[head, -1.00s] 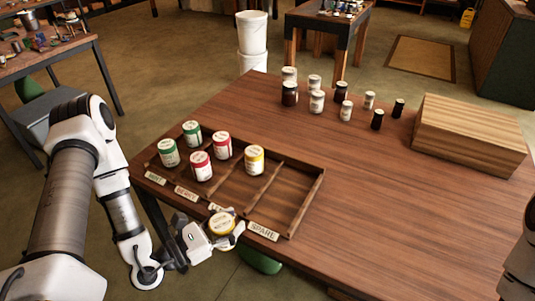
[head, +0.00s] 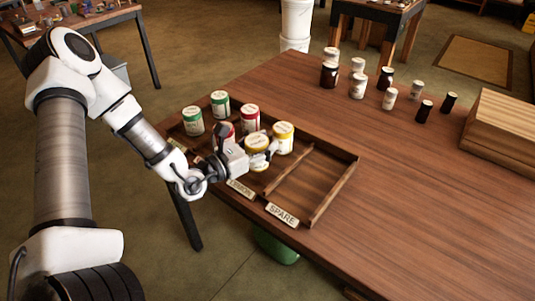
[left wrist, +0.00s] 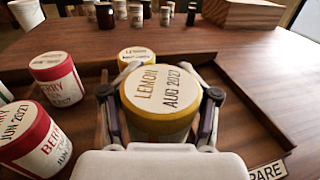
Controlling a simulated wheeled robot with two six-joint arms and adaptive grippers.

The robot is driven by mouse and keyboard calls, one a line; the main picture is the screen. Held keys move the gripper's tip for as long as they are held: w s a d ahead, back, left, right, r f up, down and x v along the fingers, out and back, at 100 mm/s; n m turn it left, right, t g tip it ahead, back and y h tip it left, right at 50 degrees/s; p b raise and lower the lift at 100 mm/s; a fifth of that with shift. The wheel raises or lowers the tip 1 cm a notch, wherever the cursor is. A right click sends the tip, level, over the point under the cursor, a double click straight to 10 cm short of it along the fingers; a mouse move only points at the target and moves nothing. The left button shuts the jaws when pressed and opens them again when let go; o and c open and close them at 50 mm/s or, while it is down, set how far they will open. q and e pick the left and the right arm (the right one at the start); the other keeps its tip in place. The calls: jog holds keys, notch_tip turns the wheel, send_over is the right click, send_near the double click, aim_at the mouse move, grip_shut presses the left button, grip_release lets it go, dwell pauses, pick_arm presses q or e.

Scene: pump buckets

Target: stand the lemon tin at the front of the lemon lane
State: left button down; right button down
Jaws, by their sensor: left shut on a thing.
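My left gripper (head: 262,153) is shut on a yellow-banded lemon tin (head: 257,142). The left wrist view shows the tin (left wrist: 160,92) upright between the two fingers, its lid reading LEMON AUG 2027. It is over the front part of the lemon lane in the wooden tray (head: 345,180). Another lemon tin (head: 284,137) stands behind it in the same lane, its lid also visible in the wrist view (left wrist: 136,54). I cannot tell whether the held tin touches the tray floor. The lemon label (head: 240,188) is on the tray's front edge. My right gripper is out of view.
Red berry tins (head: 250,118) stand in the lane to the left, and green tins (head: 193,121) further left. The spare lane, behind its label (head: 282,214), is empty. Several jars (head: 357,85) and a wooden box (head: 505,125) stand further back.

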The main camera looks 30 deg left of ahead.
pick_arm(q)
jog(key=shift+w+a+f, duration=0.1)
jog(key=shift+w+f, duration=0.2)
jog(key=shift+w, duration=0.2)
jog(key=shift+w+a+f, duration=0.1)
jog(key=shift+w+f, duration=0.15)
jog(key=shift+w, duration=0.25)
notch_tip(320, 180, down, 2)
jog(key=shift+s+f+b, duration=0.15)
jog(key=shift+f+b, duration=0.1)
jog(key=shift+b, duration=0.2)
jog(key=shift+f, duration=0.1)
jog(key=shift+f, duration=0.1)
jog(key=shift+c, duration=1.3)
grip_release()
